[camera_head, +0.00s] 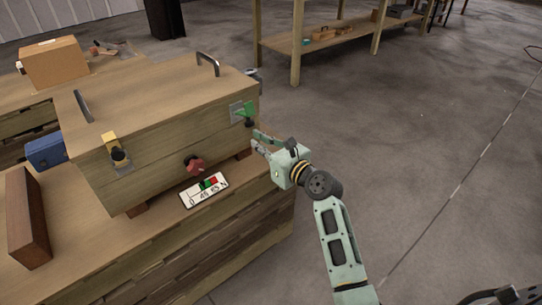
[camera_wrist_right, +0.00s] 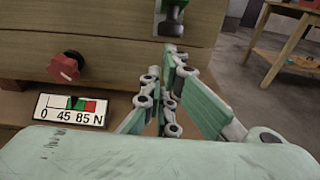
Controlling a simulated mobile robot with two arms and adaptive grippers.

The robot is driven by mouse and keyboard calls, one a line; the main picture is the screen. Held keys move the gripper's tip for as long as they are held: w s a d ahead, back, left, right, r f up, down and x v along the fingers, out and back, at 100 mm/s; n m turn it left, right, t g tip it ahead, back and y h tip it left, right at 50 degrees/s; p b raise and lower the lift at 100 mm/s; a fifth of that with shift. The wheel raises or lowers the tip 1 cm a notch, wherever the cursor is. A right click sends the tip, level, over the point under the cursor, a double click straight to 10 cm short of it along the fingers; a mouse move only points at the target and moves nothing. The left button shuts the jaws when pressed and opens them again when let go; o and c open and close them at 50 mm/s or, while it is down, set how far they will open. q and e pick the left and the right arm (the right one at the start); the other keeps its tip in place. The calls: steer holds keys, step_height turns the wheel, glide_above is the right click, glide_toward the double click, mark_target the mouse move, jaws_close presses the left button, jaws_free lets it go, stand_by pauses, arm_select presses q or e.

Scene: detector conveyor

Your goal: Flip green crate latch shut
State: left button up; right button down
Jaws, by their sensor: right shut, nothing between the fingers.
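The wooden crate (camera_head: 165,140) stands on the workbench with its lid down. Its green latch (camera_head: 245,110) sits at the right end of the front face, on a grey plate, with a dark part below it. The green latch also shows at the top of the right wrist view (camera_wrist_right: 173,14). My right gripper (camera_head: 256,141) is shut and empty, just below and to the right of the green latch, apparently apart from it. In the right wrist view its fingertips (camera_wrist_right: 172,52) point up toward the latch's dark lower part. My left gripper is not in view.
A yellow latch (camera_head: 111,142) is on the crate's left front. A red knob (camera_head: 194,164) and a gauge card (camera_head: 204,190) are below. A blue box (camera_head: 46,152) and brown block (camera_head: 27,218) lie left.

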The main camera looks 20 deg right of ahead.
mark_target(244, 113)
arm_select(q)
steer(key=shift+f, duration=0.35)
arm_select(e)
steer(key=r, duration=0.1)
steer(key=w+r, duration=0.1)
steer(key=r, duration=0.1)
steer(key=shift+a+r, duration=0.15)
steer(key=shift+r, duration=0.15)
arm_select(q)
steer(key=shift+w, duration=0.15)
